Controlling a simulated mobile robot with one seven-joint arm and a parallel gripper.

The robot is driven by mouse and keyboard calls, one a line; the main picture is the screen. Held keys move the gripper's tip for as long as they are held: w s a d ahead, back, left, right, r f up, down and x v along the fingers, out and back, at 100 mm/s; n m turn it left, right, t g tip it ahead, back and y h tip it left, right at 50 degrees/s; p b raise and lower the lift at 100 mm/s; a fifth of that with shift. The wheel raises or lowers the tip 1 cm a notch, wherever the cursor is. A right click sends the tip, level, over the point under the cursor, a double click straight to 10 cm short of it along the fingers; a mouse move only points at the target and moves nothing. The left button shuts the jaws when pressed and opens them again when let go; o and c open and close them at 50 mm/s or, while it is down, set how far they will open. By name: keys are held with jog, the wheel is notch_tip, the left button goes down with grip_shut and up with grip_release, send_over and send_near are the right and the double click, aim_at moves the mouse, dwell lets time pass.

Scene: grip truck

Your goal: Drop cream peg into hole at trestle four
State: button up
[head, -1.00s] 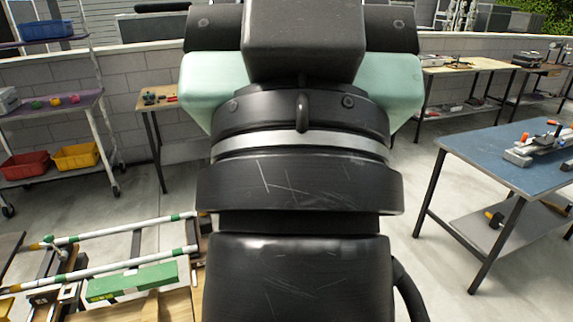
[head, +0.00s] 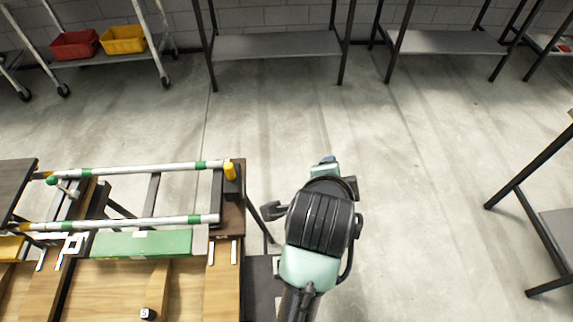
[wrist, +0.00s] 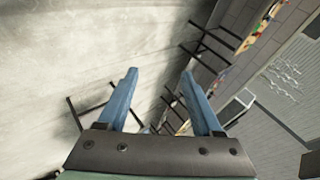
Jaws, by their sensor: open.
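I cannot make out a cream peg or its hole in either view. My gripper (wrist: 158,75) shows two blue fingers, spread apart with nothing between them, in the wrist view. In the head view the gripper's blue tip (head: 328,160) is small and partly hidden by my own wrist, over bare floor right of the wooden bench (head: 225,285). A yellow cylinder (head: 230,171) stands at the bench's far right corner, by a dark block. No trestle number is readable; a small dark block (head: 147,314) with a white mark lies on the bench.
White rails with green bands (head: 130,172) run along the bench's far side, beside a green box (head: 142,243). Red (head: 75,45) and yellow (head: 123,39) bins sit on a shelf at the back left. Tables stand at the back and right. The floor between is open.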

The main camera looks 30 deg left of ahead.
jog(key=s+f+m+g+h, duration=0.2)
jog(key=s+f+m+g, duration=0.55)
jog(key=s+f, duration=1.1)
jog(key=shift+n+g, duration=0.75)
jog(key=shift+n, duration=0.1)
jog(key=f, duration=0.4)
jog(key=f+b, duration=0.1)
jog(key=f, duration=0.7)
jog(key=shift+w+d+f, duration=0.1)
jog(key=shift+w+f, duration=0.05)
jog(key=shift+w, duration=0.15)
jog(key=shift+c, duration=0.4)
jog(key=c, duration=1)
